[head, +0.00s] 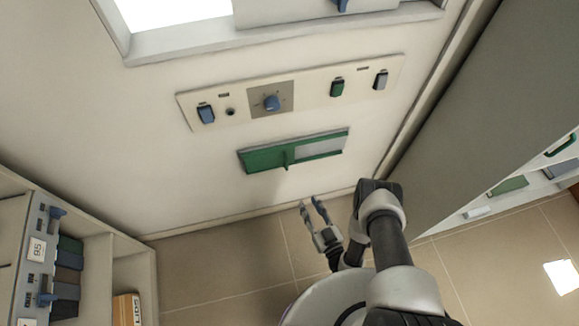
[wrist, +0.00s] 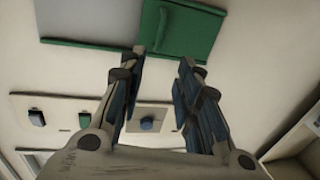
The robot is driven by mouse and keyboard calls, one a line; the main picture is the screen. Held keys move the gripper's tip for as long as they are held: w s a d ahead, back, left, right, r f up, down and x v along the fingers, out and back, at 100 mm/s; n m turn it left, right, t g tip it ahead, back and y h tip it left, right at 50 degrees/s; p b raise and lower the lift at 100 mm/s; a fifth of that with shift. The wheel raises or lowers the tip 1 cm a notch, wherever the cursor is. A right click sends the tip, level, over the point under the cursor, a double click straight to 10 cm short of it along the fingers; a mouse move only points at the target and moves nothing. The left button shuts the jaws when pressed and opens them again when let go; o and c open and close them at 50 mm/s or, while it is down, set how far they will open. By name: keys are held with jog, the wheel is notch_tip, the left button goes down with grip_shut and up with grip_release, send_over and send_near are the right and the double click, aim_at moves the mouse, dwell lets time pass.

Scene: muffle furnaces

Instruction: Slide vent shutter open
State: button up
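The vent shutter is a green plate (head: 262,159) with a small upright tab (head: 285,160), low on the wall. It covers the left part of a green-edged frame, and a flat grey section (head: 322,146) shows at right. In the wrist view, turned over, the green plate (wrist: 193,32) is at upper right and the grey section (wrist: 90,22) at upper left. The tab (wrist: 160,28) lies just beyond my fingertips. My gripper (head: 311,202) is below and right of the shutter, apart from the wall. In the wrist view my gripper (wrist: 163,58) is open and empty.
Above the shutter is a panel (head: 215,98) with a blue knob (head: 272,102) and several rocker switches. A bright window (head: 175,12) is above that. A shelf unit (head: 130,262) stands at left, a large grey panel (head: 455,120) at right. The floor (head: 220,265) below is partly clear.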

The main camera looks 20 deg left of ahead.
jog(key=b+x, duration=0.4)
jog(key=x, duration=1.3)
jog(key=shift+c, duration=0.3)
grip_shut()
